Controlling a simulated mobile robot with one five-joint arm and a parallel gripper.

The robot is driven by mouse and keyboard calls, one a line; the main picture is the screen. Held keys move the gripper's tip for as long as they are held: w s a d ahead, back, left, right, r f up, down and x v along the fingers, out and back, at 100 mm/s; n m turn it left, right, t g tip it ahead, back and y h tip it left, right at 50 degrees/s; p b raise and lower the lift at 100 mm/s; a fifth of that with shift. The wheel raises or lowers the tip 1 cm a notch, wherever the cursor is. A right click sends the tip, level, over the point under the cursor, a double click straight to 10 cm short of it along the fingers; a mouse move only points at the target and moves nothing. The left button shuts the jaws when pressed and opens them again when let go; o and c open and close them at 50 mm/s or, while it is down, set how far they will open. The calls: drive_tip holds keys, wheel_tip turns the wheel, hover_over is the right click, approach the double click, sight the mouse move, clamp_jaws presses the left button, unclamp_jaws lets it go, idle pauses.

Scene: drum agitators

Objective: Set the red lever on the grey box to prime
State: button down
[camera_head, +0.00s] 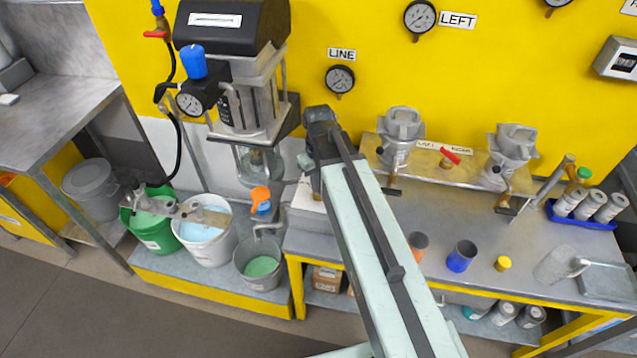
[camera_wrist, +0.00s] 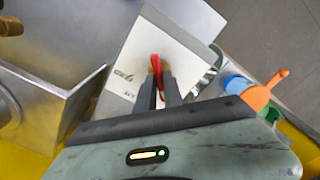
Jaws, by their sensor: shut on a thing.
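In the wrist view my gripper (camera_wrist: 163,86) is shut on the red lever (camera_wrist: 156,66), with the two dark fingers on either side of it. The lever stands over the pale top of the grey box (camera_wrist: 178,43). Small dark print lies on that top to the left of the fingers, too small to read surely, so I cannot tell which mark the lever points at. In the head view the box (camera_head: 303,199) shows only in part at the left end of the bench; my arm hides the rest, and the lever is hidden there.
An orange-topped blue bottle (camera_head: 261,200) stands close left of the box. Buckets (camera_head: 208,244) stand on a low step further left. Metal housings (camera_head: 399,134), another red lever (camera_head: 450,155) and cups (camera_head: 461,256) are to the right of my arm. A mixer (camera_head: 246,85) hangs behind.

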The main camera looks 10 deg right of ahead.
drive_tip(key=c, duration=1.5)
unclamp_jaws()
drive_tip(key=shift+o, duration=0.2)
wheel_tip(320, 180, up, 8)
drive_tip(key=p, duration=0.8)
drive_tip(key=shift+f, duration=0.1)
